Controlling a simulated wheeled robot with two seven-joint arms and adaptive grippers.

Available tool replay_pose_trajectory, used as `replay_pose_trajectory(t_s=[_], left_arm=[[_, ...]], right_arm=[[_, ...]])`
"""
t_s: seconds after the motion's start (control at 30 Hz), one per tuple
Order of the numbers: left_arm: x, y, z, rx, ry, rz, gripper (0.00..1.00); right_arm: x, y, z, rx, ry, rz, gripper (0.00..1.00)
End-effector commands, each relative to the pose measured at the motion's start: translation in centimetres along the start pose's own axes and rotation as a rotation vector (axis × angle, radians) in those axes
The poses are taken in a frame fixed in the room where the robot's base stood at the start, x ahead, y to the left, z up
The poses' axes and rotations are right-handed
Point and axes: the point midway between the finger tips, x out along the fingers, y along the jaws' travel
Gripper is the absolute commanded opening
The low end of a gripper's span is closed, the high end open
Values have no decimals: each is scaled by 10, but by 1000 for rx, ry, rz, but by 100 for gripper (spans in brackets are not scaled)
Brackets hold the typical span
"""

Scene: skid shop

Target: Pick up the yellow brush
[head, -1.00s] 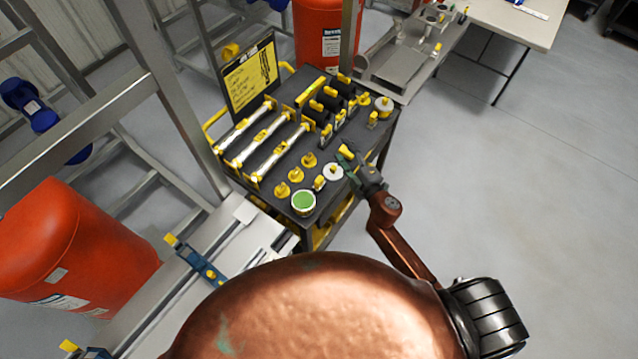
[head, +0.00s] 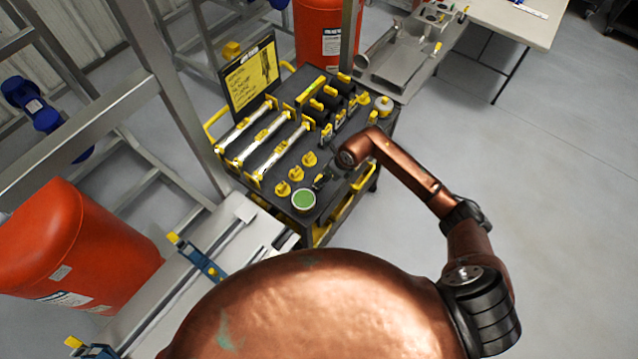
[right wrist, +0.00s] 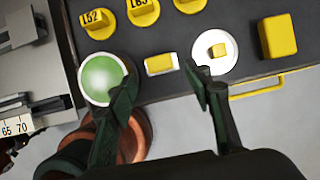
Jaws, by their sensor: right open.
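In the right wrist view, a small yellow block with a pale edge (right wrist: 160,63), which looks like the yellow brush, lies on the dark cart top between a green-topped round tub (right wrist: 103,78) and a white disc with a yellow block (right wrist: 214,54). My right gripper (right wrist: 160,77) is open, its dark fingers apart and the yellow piece showing between and beyond the tips. The left finger overlaps the tub's edge in the picture. In the head view my right gripper (head: 323,179) is above the cart's near right part, and the brush is hidden or too small to tell. My left gripper is not in view.
The cart (head: 277,186) carries several silver bars (head: 262,138), numbered yellow knobs (head: 296,173) and the green-topped tub (head: 303,199). A yellow sign (head: 250,78) stands at its back. A metal bench (head: 225,245) is near left. Open floor (head: 540,200) lies right.

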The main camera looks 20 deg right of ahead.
Motion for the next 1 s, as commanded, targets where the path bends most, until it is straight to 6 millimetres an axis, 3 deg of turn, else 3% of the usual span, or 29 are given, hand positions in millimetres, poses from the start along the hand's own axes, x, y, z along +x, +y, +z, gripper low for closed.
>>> replay_pose_trajectory(t_s=[0.4, 0.67, 1.0], left_arm=[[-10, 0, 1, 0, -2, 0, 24], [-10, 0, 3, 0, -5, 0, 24], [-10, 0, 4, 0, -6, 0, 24]], right_arm=[[50, -1, 7, 2, -3, 3, 46], [54, -2, 6, 1, -3, 2, 46], [53, -2, 7, 1, -3, 2, 24]])
